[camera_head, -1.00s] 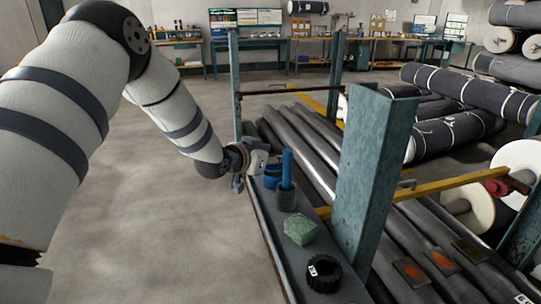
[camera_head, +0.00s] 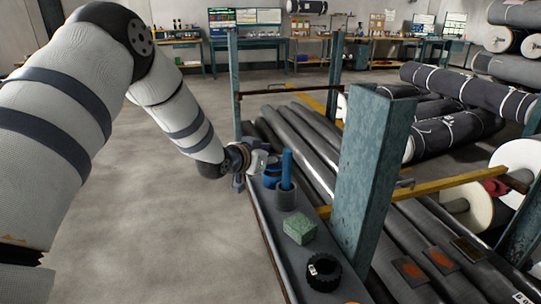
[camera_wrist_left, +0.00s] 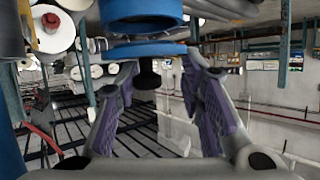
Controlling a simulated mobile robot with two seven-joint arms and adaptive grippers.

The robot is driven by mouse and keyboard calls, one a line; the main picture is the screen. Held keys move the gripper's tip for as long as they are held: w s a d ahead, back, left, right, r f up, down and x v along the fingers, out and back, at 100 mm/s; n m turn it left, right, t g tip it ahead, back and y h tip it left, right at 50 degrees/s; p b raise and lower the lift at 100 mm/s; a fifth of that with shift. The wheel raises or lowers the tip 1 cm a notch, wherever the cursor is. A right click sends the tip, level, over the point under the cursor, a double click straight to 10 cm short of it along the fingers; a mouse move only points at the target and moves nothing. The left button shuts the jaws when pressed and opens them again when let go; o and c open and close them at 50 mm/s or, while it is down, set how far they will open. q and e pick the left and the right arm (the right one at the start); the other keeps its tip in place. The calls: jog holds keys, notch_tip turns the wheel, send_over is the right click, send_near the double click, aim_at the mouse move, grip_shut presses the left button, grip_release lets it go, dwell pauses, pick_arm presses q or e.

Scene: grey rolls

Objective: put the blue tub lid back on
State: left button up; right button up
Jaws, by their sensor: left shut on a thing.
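The blue tub (camera_head: 271,182) stands on the grey ledge (camera_head: 270,222), just right of my left gripper (camera_head: 258,167). In the left wrist view the tub (camera_wrist_left: 140,12) shows at the top edge, cut off by the frame. The blue lid (camera_wrist_left: 146,50) with its dark knob (camera_wrist_left: 148,76) is beside the tub's rim there, with a narrow gap between them. My left gripper (camera_wrist_left: 160,68) is shut on the lid, with its purple-padded fingers either side of the knob. Finger contact is hard to make out. My right gripper is not in view.
A green block (camera_head: 300,229) and a black ring (camera_head: 324,272) are nearer on the ledge. A teal post (camera_head: 368,180) and long grey rolls (camera_head: 311,145) are to the right.

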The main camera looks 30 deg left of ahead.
pick_arm(q)
jog(key=shift+r, duration=0.1)
jog(key=shift+f, duration=0.25)
dwell(0.3)
jog(key=shift+f, duration=0.7)
jog(key=o, duration=1.2)
jog(key=shift+s, duration=0.1)
jog(key=v, duration=1.2)
